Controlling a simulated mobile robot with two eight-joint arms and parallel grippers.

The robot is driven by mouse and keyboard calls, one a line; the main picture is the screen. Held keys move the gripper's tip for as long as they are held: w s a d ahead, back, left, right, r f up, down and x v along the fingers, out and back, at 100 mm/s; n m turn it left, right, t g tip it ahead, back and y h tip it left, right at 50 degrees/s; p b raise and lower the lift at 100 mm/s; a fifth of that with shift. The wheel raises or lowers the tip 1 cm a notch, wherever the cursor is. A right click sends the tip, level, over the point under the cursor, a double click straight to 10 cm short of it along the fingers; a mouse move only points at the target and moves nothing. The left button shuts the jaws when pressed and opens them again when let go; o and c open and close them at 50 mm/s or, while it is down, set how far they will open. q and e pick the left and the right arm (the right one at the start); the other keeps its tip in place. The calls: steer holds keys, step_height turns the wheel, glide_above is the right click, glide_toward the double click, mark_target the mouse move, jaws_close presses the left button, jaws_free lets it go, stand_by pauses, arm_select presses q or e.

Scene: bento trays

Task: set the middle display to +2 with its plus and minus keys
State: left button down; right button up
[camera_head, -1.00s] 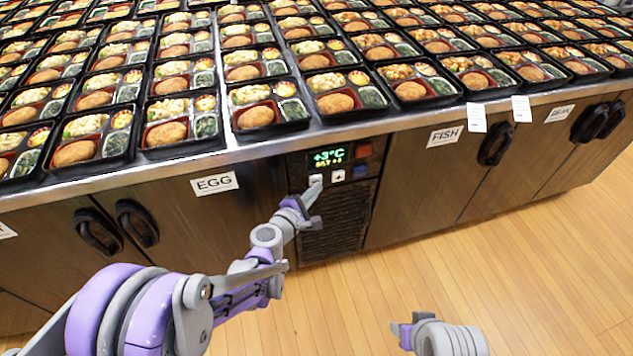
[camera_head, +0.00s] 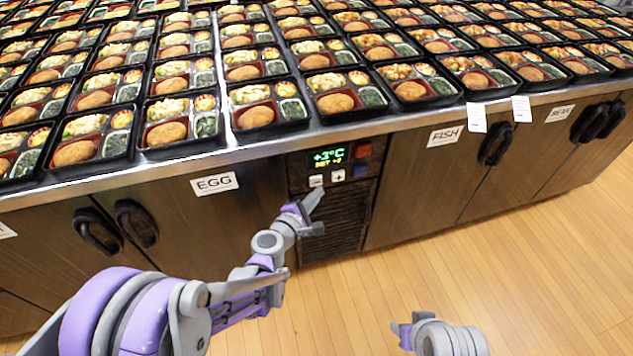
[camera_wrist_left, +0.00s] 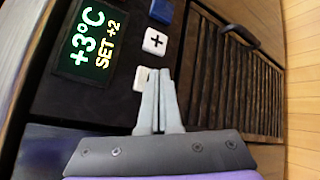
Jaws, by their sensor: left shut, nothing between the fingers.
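The display (camera_head: 328,157) is a dark panel set in the counter front. In the left wrist view the display (camera_wrist_left: 84,38) reads +3°C in large green digits, with SET +2 below in yellow. Under it are a white minus key (camera_head: 316,181) and a white plus key (camera_head: 338,176). The wrist view also shows the plus key (camera_wrist_left: 155,41), and the minus key (camera_wrist_left: 141,77) partly behind the fingers. My left gripper (camera_head: 317,193) is shut and empty, its tips just below the minus key; contact cannot be told. My right gripper (camera_head: 398,331) is low in the head view, its jaws unclear.
A red button (camera_head: 363,150) and a blue button (camera_head: 360,171) sit right of the display. A slatted vent (camera_head: 335,225) lies below. Cupboard doors with black handles (camera_head: 137,223) flank the panel. Bento trays (camera_head: 258,116) cover the counter top. The floor in front is clear.

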arm_select(q)
steer(key=shift+s+d, duration=0.25)
steer(key=shift+s, duration=0.55)
steer(key=shift+s+d, duration=0.3)
steer(key=shift+s, duration=0.45)
steer(key=shift+s+d, duration=0.25)
steer(key=shift+s, duration=0.55)
